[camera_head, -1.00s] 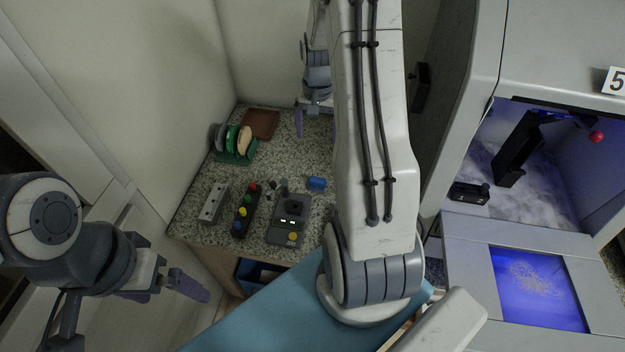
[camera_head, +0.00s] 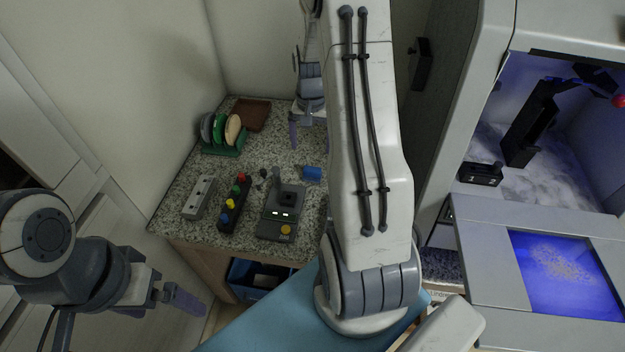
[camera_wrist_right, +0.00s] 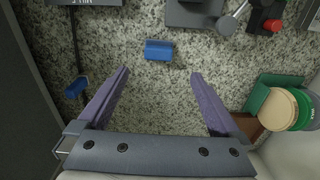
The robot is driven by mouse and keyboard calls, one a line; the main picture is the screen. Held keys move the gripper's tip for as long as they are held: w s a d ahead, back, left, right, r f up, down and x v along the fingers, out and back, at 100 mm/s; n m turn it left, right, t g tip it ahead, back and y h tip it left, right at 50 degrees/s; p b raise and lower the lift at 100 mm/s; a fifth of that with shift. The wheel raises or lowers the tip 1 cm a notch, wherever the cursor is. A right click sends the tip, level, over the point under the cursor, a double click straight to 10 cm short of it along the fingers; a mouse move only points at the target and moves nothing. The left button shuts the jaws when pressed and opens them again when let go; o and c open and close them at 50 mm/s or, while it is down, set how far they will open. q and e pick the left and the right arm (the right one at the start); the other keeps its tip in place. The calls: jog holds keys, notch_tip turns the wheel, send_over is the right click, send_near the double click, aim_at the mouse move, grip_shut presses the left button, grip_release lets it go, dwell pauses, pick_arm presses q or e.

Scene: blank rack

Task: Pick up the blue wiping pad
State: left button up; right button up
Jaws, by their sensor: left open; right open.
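The blue wiping pad (camera_head: 312,173) lies on the speckled counter, right of the grey device and partly beside my arm. It also shows as a small blue block (camera_wrist_right: 158,50) in the right wrist view. My right gripper (camera_wrist_right: 160,73) is open and empty, its purple fingers apart. The pad appears just beyond the fingertips, between their lines and not touched. In the head view one finger of the right gripper (camera_head: 294,134) shows behind the pad. My left gripper (camera_head: 185,300) is open and empty at lower left, off the counter.
A second blue item (camera_wrist_right: 76,87) with a dark handle lies left of the fingers. A green rack with discs (camera_head: 224,135), a brown tray (camera_head: 250,115), a button strip (camera_head: 234,203), a white block (camera_head: 199,197) and a grey device (camera_head: 281,212) stand on the counter. A cabinet (camera_head: 500,215) stands right.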

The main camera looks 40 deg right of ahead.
send_over(312, 168)
notch_tip(312, 168, down, 5)
jog(key=shift+f, duration=0.1)
notch_tip(312, 168, down, 5)
jog(key=shift+s+f+p, duration=0.1)
jog(key=shift+p, duration=0.7)
jog(key=c, duration=1.4)
